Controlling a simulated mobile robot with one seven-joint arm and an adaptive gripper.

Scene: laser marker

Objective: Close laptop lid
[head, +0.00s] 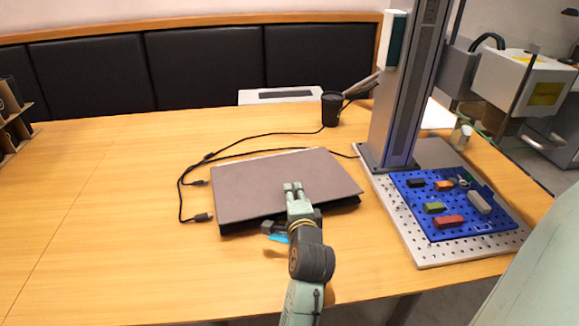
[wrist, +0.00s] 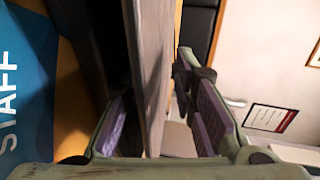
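The laptop's grey-brown lid (head: 265,180) is folded down almost flat over its dark base (head: 345,203). A narrow gap shows along the front edge, so the lid is slightly raised. My gripper (head: 293,187) reaches over the front edge, with fingertips showing above the lid. In the wrist view, the lid (wrist: 152,60) stands edge-on between the two spread fingers of my gripper (wrist: 160,122), with the dark base (wrist: 98,35) to its left. A space shows between the lid and the right finger. I cannot tell whether the left finger touches the lid.
A blue STAFF card (wrist: 25,90) lies by the laptop's front; it is partly hidden under my gripper in the head view (head: 279,238). Black cables (head: 182,190) run left and behind. A marker stand (head: 395,170) with a blue board (head: 425,222) stands right.

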